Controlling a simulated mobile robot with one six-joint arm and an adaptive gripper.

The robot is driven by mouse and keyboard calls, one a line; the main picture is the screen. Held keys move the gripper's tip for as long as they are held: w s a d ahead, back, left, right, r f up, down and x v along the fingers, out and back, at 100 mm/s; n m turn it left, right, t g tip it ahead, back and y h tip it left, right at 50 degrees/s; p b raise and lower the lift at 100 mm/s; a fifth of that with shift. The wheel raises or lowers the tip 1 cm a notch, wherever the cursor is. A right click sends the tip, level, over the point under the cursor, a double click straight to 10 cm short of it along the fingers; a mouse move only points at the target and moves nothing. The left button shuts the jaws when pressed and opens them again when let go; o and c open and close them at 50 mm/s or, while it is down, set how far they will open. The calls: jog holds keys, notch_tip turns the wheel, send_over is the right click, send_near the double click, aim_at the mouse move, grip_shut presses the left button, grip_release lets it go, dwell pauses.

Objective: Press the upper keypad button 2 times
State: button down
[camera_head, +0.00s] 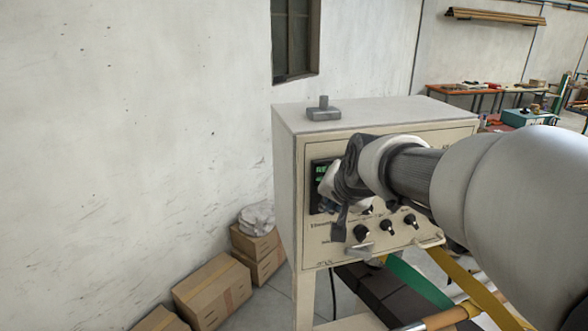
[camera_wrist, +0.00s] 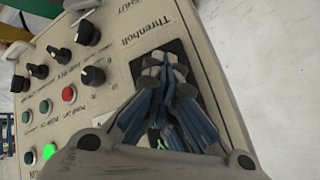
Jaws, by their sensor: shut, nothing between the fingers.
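The cream control cabinet (camera_head: 305,240) faces my arm. A dark panel with green lit digits (camera_head: 321,171) is on its front, partly behind my gripper (camera_head: 345,200). In the wrist view, my shut gripper (camera_wrist: 163,72) lies over this dark panel (camera_wrist: 178,47), with its tips near the panel's end by the printed "Threnholi" label. The fingers cover most of the panel, so I cannot make out the upper keypad button or whether the tips touch it.
Black knobs (camera_head: 387,226) sit below the panel. The wrist view shows red (camera_wrist: 68,93) and green (camera_wrist: 45,106) buttons beside the knobs. A small metal block (camera_head: 323,110) stands on the cabinet. Cardboard boxes (camera_head: 212,290) lie on the floor at left.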

jog(key=shift+s+d, duration=0.1)
jog(key=shift+s+d+b, duration=0.15)
jog(key=shift+s+b, duration=0.3)
jog(key=shift+s, duration=0.3)
jog(key=shift+w, duration=0.1)
jog(key=shift+s+d+b, duration=0.25)
jog(key=shift+s+b, duration=0.25)
jog(key=shift+s, duration=0.75)
jog(key=shift+s+d+b, duration=0.2)
jog(key=shift+s+b, duration=0.3)
jog(key=shift+s, duration=0.75)
